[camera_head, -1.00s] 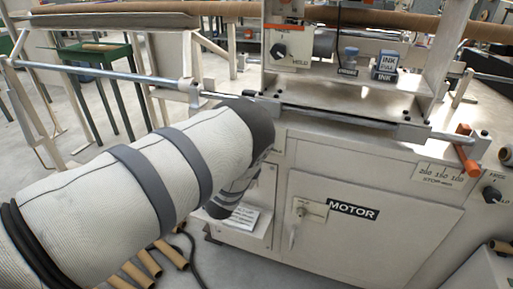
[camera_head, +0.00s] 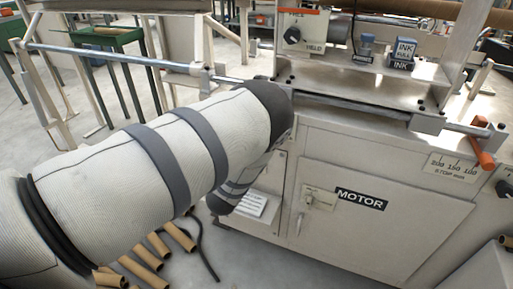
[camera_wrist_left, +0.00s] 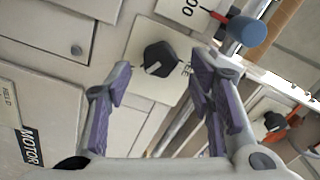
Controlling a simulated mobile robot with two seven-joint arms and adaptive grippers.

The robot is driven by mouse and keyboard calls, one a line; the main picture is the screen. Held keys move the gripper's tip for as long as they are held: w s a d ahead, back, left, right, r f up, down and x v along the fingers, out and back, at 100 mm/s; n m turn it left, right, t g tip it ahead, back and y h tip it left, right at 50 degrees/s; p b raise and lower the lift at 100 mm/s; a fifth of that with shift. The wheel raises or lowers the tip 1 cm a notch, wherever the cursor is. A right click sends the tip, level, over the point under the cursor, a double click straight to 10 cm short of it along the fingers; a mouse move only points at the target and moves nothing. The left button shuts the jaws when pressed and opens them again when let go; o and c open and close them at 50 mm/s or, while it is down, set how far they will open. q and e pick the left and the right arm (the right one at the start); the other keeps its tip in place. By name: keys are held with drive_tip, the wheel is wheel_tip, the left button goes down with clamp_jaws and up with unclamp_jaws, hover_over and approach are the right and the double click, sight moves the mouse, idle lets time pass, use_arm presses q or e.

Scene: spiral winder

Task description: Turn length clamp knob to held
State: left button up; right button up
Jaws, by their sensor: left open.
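In the left wrist view a black knob (camera_wrist_left: 160,60) with a white pointer line sits on a cream plate, with letters ending in "EE" beside it. The pointer line aims toward the lower left of that view. My left gripper (camera_wrist_left: 161,68) is open, with its purple-padded fingers on either side of the knob in the picture. Contact cannot be made out. In the head view my left arm hides this knob and the gripper. My right gripper is not in view.
A MOTOR label (camera_head: 360,199) and a small switch (camera_head: 308,200) are on the cabinet front. A metal rail with an orange handle (camera_head: 484,157) runs along the machine's front edge. A blue-ended rod (camera_wrist_left: 247,32) is near the right finger. Cardboard tubes (camera_head: 158,245) lie on the floor.

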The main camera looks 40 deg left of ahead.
use_arm(q)
drive_tip(key=v, duration=0.9)
